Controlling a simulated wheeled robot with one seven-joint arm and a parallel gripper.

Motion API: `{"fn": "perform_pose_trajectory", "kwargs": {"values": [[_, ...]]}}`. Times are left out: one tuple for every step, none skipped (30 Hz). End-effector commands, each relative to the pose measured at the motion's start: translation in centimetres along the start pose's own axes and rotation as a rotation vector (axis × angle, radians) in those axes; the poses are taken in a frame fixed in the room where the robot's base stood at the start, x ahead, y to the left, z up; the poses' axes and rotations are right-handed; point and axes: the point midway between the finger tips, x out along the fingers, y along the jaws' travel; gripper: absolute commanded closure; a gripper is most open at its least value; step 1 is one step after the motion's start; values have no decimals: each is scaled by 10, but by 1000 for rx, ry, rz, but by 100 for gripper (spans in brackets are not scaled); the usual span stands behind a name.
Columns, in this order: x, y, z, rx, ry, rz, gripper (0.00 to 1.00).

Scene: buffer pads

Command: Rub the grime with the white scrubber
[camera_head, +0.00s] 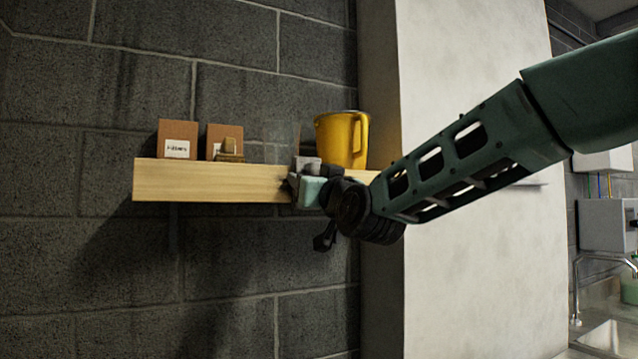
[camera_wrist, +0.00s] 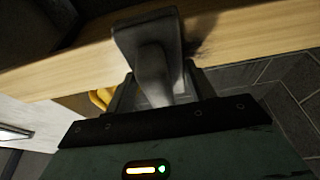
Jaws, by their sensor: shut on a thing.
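The white scrubber, greyish in this light, shows in the wrist view (camera_wrist: 152,75) with its handle between the fingers of my gripper (camera_wrist: 160,92). Its wide head lies over the pale wood of the shelf (camera_wrist: 250,37). I cannot tell for sure whether it touches the wood. Dark grime (camera_wrist: 203,47) marks the wood right beside the head, and the head may hide part of it. In the head view my gripper (camera_head: 300,185) is at the right part of the front face of the shelf (camera_head: 205,182) and covers most of the scrubber.
A yellow pitcher (camera_head: 335,140) stands on the shelf just behind my gripper. Two brown boxes (camera_head: 177,140) (camera_head: 222,134) and a small tan item (camera_head: 230,151) stand further left. A pale pillar (camera_head: 480,240) is at the right. The space below the shelf is clear.

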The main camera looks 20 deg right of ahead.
Motion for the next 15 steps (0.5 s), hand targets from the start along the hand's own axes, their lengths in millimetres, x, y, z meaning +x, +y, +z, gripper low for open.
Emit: {"fn": "perform_pose_trajectory", "kwargs": {"values": [[0,-6,0,1,0,-3,64],[1,-9,0,1,0,-3,64],[1,-12,0,1,-1,-3,64],[1,-15,1,1,-1,-3,64],[2,-18,1,1,-1,-4,64],[2,-21,1,1,-2,-5,64],[2,-23,1,0,-2,-4,64],[2,-24,2,0,-3,-4,64],[2,-26,2,0,-3,-4,64],[2,-27,2,0,-3,-5,64],[2,-28,2,0,-4,-5,64],[2,-29,2,0,-4,-5,64],[2,-30,2,0,-4,-5,64],[2,-31,2,0,-4,-6,64],[2,-33,2,0,-4,-6,64]]}}
